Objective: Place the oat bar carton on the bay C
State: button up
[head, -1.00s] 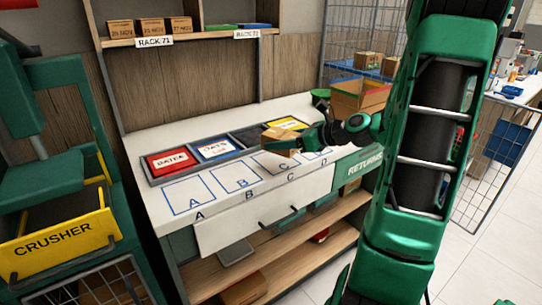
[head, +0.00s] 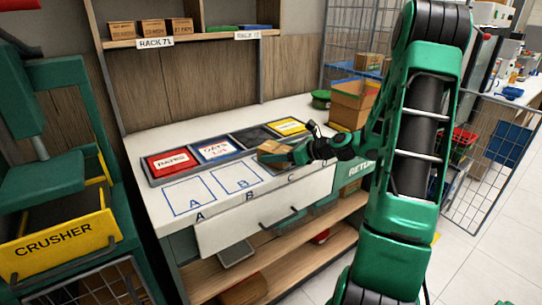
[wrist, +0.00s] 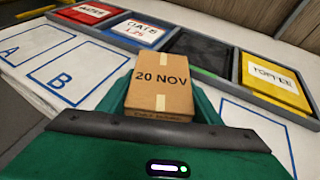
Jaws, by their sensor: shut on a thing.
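A small brown carton (head: 274,149) with pale tape is held in my gripper (head: 284,153) over the counter, around bay C. In the wrist view the carton (wrist: 160,88) reads "20 NOV"; its smaller front print is unreadable. My gripper (wrist: 160,118) is shut on it, the green fingers at its sides. Bay C, marked by its letter C (head: 291,178), is mostly hidden by my gripper and the carton. I cannot tell whether the carton touches the counter.
Outlined bays A (head: 188,195) and B (head: 236,179) are empty, left of the carton. Behind lies a row of trays: red (head: 169,174), blue (head: 216,158), black (head: 254,132) and yellow (head: 287,120). An open cardboard box (head: 352,103) stands at the right end.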

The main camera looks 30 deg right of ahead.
jog(key=o, duration=1.2)
jog(key=shift+f, duration=0.1)
jog(key=v, duration=1.1)
jog(key=s+a+f+n+g+h, duration=0.2)
jog(key=s+a+f+n+g, duration=0.2)
jog(key=s+a+n+g, duration=0.6)
jog(key=s+r+n+h, duration=0.1)
jog(key=s+n, duration=0.4)
jog(key=s, duration=0.1)
jog(key=s+r+n+g+h, duration=0.1)
jog(key=s+n, duration=0.4)
jog(key=s, duration=0.1)
jog(key=s+r+n+g+h, duration=0.1)
jog(key=s+r+n, duration=0.1)
jog(key=s+n, duration=0.2)
jog(key=shift+s+a+n, duration=0.15)
jog(key=shift+s+n, duration=0.05)
jog(key=shift+s, duration=0.55)
jog(key=shift+s+a+n, duration=0.15)
jog(key=shift+s+n, duration=0.05)
jog(key=shift+s, duration=0.55)
